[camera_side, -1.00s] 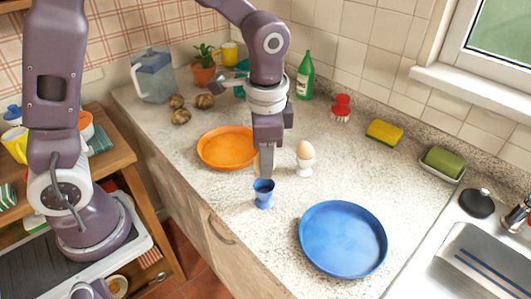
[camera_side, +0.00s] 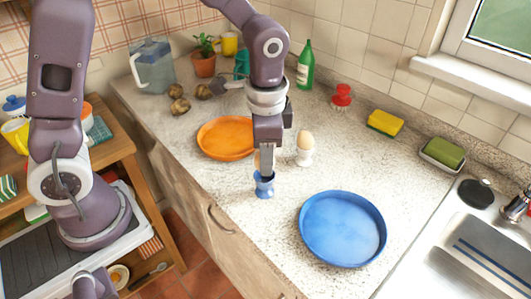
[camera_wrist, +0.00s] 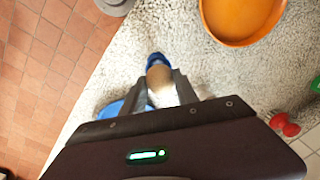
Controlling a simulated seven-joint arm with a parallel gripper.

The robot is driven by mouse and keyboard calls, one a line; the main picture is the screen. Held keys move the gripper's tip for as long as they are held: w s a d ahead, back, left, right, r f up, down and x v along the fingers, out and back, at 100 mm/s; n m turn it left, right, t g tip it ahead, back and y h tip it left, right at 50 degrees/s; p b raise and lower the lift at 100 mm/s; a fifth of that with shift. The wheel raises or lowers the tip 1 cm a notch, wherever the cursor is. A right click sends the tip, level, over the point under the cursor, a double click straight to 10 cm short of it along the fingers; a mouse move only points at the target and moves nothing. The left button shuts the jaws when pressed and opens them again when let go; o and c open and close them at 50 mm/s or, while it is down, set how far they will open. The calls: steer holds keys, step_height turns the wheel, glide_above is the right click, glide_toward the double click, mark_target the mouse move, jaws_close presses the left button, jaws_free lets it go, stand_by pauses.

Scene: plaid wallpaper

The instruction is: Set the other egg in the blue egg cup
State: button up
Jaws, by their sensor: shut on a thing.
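The blue egg cup (camera_side: 264,188) stands upright on the counter in the side view, directly below my gripper (camera_side: 265,164). My gripper is shut on an egg, mostly hidden by the fingers in the side view. In the wrist view the pale tan egg (camera_wrist: 161,88) sits between the fingertips (camera_wrist: 162,84), with the blue egg cup (camera_wrist: 155,59) showing just past it. The egg is at the cup's opening; I cannot tell whether it touches the cup. Another egg (camera_side: 305,139) sits upright in a white egg cup (camera_side: 304,157) to the right.
An orange plate (camera_side: 224,139) lies behind and to the left of the blue cup. A blue plate (camera_side: 342,230) lies at front right. The counter edge is close on the left.

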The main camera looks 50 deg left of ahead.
steer(key=o, duration=0.9)
steer(key=shift+c, duration=0.2)
steer(key=shift+r, duration=0.25)
steer(key=r, duration=0.6)
steer(key=shift+s+d, duration=0.1)
steer(key=shift+d, duration=0.1)
steer(key=s+a+r+n+t, duration=0.2)
steer(key=s+a+r+n, duration=0.1)
steer(key=s, duration=0.5)
steer(key=s+a+r+n+t, duration=0.3)
steer(key=s+r+n, duration=0.1)
steer(key=s, duration=0.5)
steer(key=shift+r+n+h, duration=0.15)
steer(key=shift+n+h, duration=0.15)
steer(key=shift+h, duration=0.1)
